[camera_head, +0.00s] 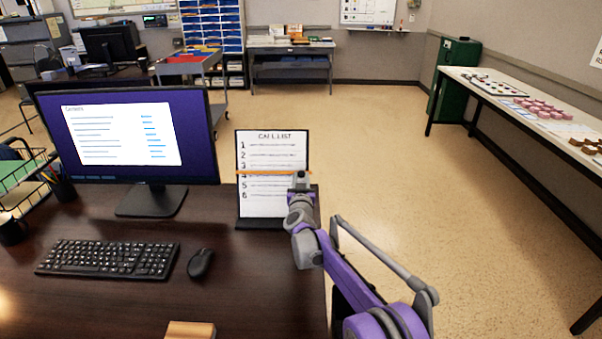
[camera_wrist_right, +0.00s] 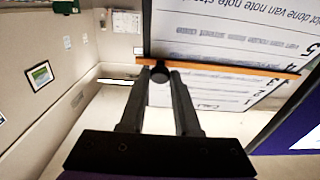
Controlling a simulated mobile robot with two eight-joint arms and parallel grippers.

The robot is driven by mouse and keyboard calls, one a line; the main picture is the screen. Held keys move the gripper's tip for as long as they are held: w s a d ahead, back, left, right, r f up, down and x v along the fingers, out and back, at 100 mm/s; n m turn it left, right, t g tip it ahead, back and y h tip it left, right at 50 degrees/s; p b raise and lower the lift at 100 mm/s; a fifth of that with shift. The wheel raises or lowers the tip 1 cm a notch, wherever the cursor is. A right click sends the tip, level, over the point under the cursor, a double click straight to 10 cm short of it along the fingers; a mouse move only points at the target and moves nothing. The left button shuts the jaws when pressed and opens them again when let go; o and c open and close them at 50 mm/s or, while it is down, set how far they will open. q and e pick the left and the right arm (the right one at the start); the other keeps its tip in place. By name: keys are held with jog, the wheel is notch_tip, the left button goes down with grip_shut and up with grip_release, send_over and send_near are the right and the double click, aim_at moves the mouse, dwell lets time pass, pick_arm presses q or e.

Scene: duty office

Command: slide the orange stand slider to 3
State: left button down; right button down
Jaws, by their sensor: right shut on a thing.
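The call list stand (camera_head: 262,208) stands upright on the desk, with a white sheet numbered 1 to 6. The orange slider (camera_head: 262,172) lies level across the sheet just under line 3, over line 4. In the right wrist view the slider (camera_wrist_right: 225,67) crosses the sheet, with a dark round knob (camera_wrist_right: 159,73) near its end. My right gripper (camera_head: 299,180) is at the slider's right end, its fingers closed around the knob. The fingers (camera_wrist_right: 161,80) hide part of the knob. My left gripper is not in view.
A monitor (camera_head: 130,135) stands left of the call list stand. A keyboard (camera_head: 108,259) and a mouse (camera_head: 200,263) lie in front. A wooden block (camera_head: 190,331) is at the desk's near edge. The floor (camera_head: 400,180) right of the desk is clear.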

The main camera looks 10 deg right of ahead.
jog(key=shift+f, duration=0.1)
jog(key=c, duration=0.6)
grip_release()
jog(key=shift+s, duration=0.1)
jog(key=s, duration=0.3)
jog(key=s+a, duration=0.1)
jog(key=s, duration=0.3)
jog(key=s+a, duration=0.1)
jog(key=s, duration=0.2)
jog(key=shift+s, duration=0.25)
jog(key=shift+a, duration=0.1)
